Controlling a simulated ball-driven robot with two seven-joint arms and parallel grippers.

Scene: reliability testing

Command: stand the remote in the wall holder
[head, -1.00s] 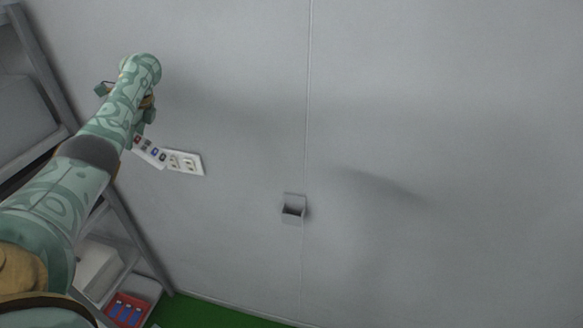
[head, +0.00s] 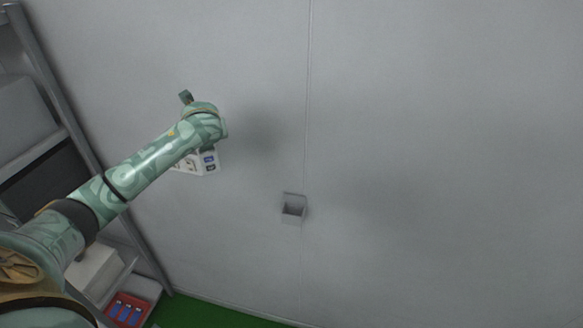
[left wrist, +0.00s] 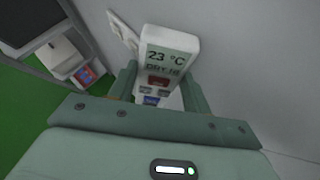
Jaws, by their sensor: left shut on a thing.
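The remote (left wrist: 168,62) is white, with a grey display reading 23 °C and coloured buttons. My left gripper (left wrist: 158,90) is shut on it, one finger on each side. In the head view the lower part of the remote (head: 209,163) shows below my left wrist, and its top is hidden. The wall holder (head: 293,209) is a small grey box with an open top, fixed to the wall near a vertical seam. The remote is up and to the left of the holder, clear of it. My right gripper is in neither view.
A white wall socket (head: 182,167) is partly hidden behind the remote. A grey shelf rack (head: 77,137) stands at the left, with a red bin (head: 127,311) of blue items low down. The wall around the holder is bare. The floor (head: 215,312) is green.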

